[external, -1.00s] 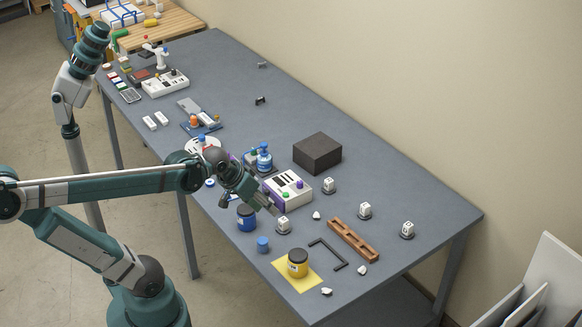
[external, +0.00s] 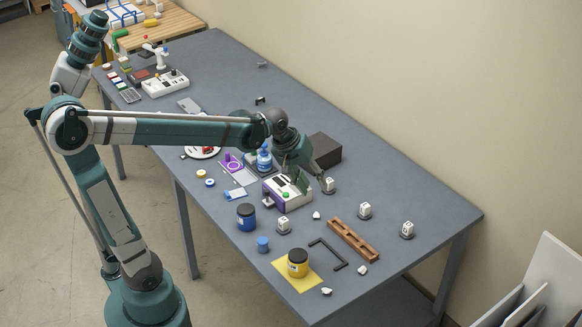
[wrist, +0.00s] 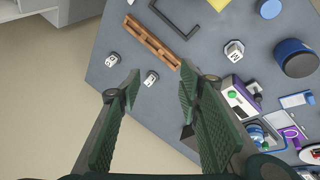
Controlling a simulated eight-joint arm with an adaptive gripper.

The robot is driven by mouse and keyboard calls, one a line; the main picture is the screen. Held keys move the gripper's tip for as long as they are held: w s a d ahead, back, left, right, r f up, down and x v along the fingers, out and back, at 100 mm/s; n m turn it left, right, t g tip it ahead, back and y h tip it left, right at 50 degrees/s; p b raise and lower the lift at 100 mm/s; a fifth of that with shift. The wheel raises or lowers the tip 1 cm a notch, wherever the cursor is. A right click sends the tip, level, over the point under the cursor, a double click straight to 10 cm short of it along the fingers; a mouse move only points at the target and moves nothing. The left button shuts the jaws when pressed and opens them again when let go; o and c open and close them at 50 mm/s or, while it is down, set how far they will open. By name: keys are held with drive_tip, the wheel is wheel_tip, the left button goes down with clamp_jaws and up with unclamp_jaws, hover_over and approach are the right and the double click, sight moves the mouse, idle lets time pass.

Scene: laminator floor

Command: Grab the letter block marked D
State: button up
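In the external view one block (external: 329,185) is beside my gripper (external: 312,180), and others are at the right (external: 365,210), far right (external: 407,230) and front (external: 283,226). The wrist view shows three blocks: left (wrist: 112,60), middle (wrist: 151,79) and right (wrist: 233,50). I cannot tell which is marked D; the letters are too small. In the wrist view my gripper (wrist: 159,75) is open and empty, its fingers wide apart; the fourth block is probably hidden behind the right finger.
A dark box (external: 325,149) stands behind my gripper. A white-and-purple device (external: 288,193) lies just below it. A brown wooden tray (external: 353,240), black bracket (external: 327,254), blue jar (external: 246,217) and yellow-labelled jar (external: 298,262) stand toward the front. The table's right end is mostly clear.

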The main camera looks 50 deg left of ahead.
drive_tip(key=w+d+n+g+p, duration=0.1)
drive_tip(key=w+d+n+p, duration=0.15)
drive_tip(key=w, duration=0.75)
drive_tip(key=n+g+h+p, duration=0.3)
drive_tip(key=n+p, duration=0.1)
drive_tip(key=n, duration=0.5)
approach(408, 224)
drive_tip(key=x, duration=0.2)
drive_tip(key=shift+d+f, duration=0.35)
drive_tip(key=shift+f, duration=0.05)
drive_tip(key=shift+x, duration=1.25)
drive_tip(key=shift+f, duration=0.1)
drive_tip(key=shift+x, duration=2.55)
